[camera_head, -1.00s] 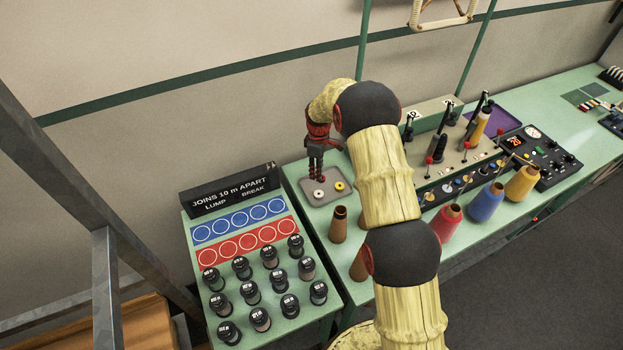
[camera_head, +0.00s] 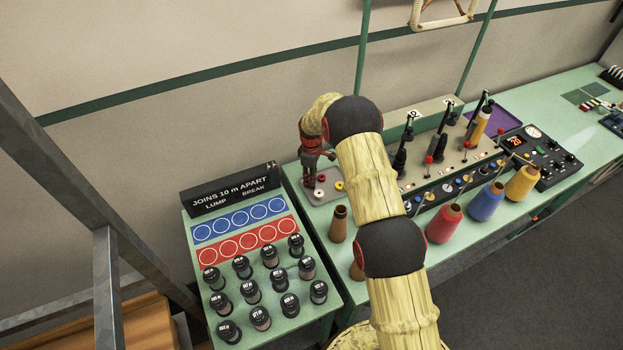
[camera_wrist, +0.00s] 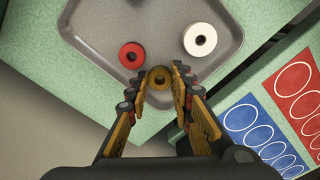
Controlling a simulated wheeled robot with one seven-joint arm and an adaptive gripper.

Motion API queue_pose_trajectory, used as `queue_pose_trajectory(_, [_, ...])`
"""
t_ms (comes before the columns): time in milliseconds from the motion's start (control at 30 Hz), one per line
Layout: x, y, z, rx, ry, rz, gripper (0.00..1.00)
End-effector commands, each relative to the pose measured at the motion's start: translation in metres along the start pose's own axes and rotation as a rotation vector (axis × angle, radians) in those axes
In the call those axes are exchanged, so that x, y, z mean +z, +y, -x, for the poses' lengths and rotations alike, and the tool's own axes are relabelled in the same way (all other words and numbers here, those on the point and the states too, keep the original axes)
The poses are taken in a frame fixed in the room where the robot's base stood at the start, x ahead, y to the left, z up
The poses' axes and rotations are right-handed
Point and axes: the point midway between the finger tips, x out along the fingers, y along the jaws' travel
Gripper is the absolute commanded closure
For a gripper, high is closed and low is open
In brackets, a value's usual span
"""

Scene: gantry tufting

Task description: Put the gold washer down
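The gold washer (camera_wrist: 159,78) sits between the two fingertips of my gripper (camera_wrist: 160,75) in the wrist view. The fingers lean in and appear closed against both its sides. It is at the edge of the grey tray (camera_wrist: 235,75), low or on the surface; I cannot tell which. In the head view my gripper (camera_head: 309,184) is at the tray's left end, and the gold washer is not clearly seen there.
In the tray lie a red washer (camera_wrist: 132,55), just beside the left finger, a white washer (camera_wrist: 200,40) and a yellow washer (camera_head: 339,186). The marked board (camera_head: 245,232) with black-capped pieces stands at the front left. Brown cones (camera_head: 338,224) stand before the tray.

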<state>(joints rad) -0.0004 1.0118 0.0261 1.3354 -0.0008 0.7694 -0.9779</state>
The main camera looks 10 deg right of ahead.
Motion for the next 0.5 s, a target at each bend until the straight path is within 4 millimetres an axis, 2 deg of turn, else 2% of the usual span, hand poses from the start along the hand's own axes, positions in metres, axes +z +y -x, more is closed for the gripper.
queue_pose_trajectory(133, [0.0001, 0.0, -0.0003, 0.0, 0.0, 0.0, 0.7])
queue_pose_trajectory(500, [0.0001, 0.0, 0.0038, 0.0, 0.0, 0.0, 0.7])
